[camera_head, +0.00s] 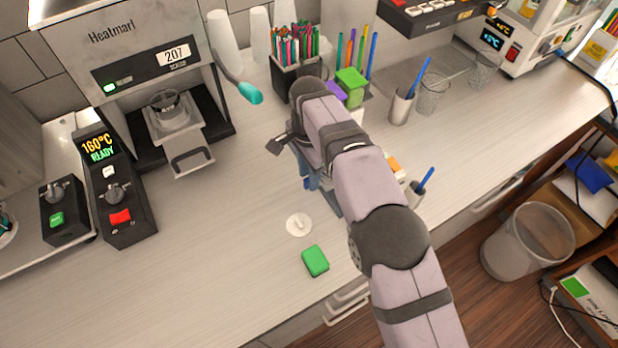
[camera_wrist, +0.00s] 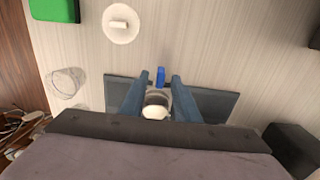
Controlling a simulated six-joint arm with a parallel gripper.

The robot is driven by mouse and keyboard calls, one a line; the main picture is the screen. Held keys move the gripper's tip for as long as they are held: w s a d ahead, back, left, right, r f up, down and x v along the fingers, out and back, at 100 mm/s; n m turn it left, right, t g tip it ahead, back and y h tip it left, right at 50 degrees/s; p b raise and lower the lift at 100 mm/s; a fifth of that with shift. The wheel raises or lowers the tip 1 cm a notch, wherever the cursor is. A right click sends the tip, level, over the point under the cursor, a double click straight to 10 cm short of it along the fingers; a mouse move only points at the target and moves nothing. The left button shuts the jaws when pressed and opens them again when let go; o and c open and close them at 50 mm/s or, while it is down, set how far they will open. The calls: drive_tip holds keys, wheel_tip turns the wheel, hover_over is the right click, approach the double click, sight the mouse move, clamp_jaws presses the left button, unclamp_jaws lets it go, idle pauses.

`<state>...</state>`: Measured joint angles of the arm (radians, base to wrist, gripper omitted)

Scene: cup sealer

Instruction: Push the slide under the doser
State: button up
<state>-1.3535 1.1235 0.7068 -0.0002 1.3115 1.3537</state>
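My gripper (camera_wrist: 159,78) is low over a dark flat tray or plate (camera_wrist: 218,104) in the wrist view. Its two blue-grey fingers are apart. A small blue tab (camera_wrist: 160,75) shows between the fingertips, with gaps on both sides. A white round piece (camera_wrist: 155,110) shows between the fingers nearer the wrist; I cannot tell whether it touches them. In the head view my arm hides most of this spot. The sealing machine (camera_head: 150,50) at the left has a slide with a handle (camera_head: 192,160) pulled out in front. I cannot make out a doser clearly.
A white disc with a knob (camera_head: 299,225) and a green block (camera_head: 315,261) lie on the counter. A clear cup (camera_wrist: 66,82) stands beside the tray. A control box (camera_head: 118,192) is at the left. Pens and cups line the back. The front-left counter is clear.

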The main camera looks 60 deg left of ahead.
drive_tip(key=shift+r+b, duration=0.45)
drive_tip(key=shift+r, duration=2.25)
drive_tip(key=shift+w+f, duration=0.1)
drive_tip(key=shift+f, duration=0.1)
drive_tip(key=w+d+r+y+b, duration=0.15)
drive_tip(key=d+r+b, duration=0.3)
drive_tip(key=r, duration=0.55)
wheel_tip(320, 180, down, 8)
drive_tip(key=s+d+r+n+y+b, duration=0.1)
drive_tip(key=s+d+n, duration=0.2)
drive_tip(key=n, duration=0.4)
drive_tip(key=a+n, duration=0.1)
drive_tip(key=n, duration=0.2)
drive_tip(key=w+a+f+n+y, duration=0.1)
drive_tip(key=n, duration=0.3)
drive_tip(key=a+n+y, duration=0.1)
drive_tip(key=a+n, duration=0.1)
drive_tip(key=n, duration=0.2)
drive_tip(key=shift+w+f, duration=0.15)
drive_tip(key=shift+f, duration=0.15)
